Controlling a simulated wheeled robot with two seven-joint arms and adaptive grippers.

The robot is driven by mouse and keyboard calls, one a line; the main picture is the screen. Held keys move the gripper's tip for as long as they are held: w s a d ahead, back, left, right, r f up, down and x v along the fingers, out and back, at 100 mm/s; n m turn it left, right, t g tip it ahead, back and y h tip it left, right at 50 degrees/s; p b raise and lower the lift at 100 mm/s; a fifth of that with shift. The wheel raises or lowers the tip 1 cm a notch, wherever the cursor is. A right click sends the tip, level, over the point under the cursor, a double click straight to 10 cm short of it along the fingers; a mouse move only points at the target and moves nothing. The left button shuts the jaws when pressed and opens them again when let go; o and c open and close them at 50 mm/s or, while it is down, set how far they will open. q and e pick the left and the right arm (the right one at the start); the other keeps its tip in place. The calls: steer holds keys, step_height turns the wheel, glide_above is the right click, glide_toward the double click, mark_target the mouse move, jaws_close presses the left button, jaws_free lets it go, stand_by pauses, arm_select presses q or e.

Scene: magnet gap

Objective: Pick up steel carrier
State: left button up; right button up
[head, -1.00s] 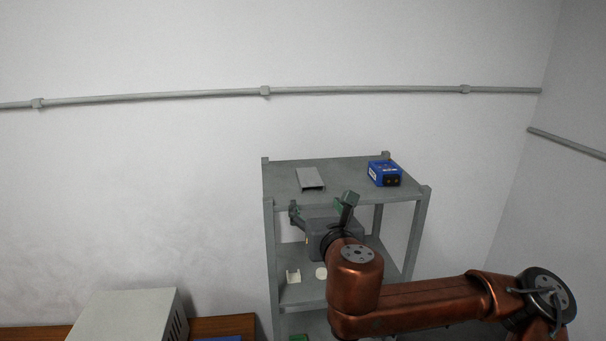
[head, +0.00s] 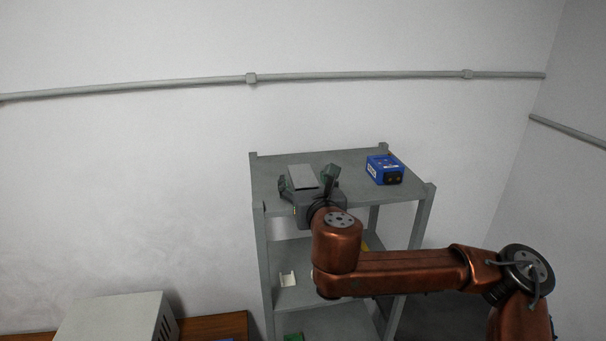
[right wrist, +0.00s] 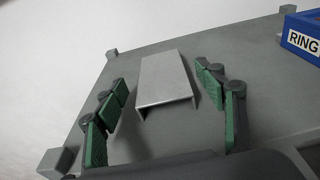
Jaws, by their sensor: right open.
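The steel carrier is a grey channel-shaped piece (head: 302,176) lying on the top shelf of a grey rack. It also shows in the right wrist view (right wrist: 165,78), open end facing me. My right gripper (head: 307,180) is open at the front of the top shelf, its fingers on either side of the carrier's near end in the head view. In the right wrist view its green-padded fingers (right wrist: 162,95) stand left and right of the carrier, with gaps on both sides. The carrier's near part is partly hidden by the gripper in the head view. My left gripper is not in view.
A blue box (head: 384,170) stands on the same shelf (head: 345,162) to the right; its label reads RING in the wrist view (right wrist: 303,38). Rack posts rise slightly above the shelf corners. A white part (head: 287,279) lies on a lower shelf. A grey box (head: 118,318) stands lower left.

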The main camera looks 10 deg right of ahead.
mark_target(303, 176)
steer(key=w, duration=0.3)
steer(key=shift+f+p, duration=0.15)
steer(key=shift+p, duration=0.25)
steer(key=shift+w+d+f, duration=0.1)
steer(key=shift+w, duration=0.15)
steer(key=c, duration=0.9)
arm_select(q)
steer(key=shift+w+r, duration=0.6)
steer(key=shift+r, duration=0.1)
arm_select(e)
steer(key=c, duration=0.4)
steer(key=shift+c, duration=0.2)
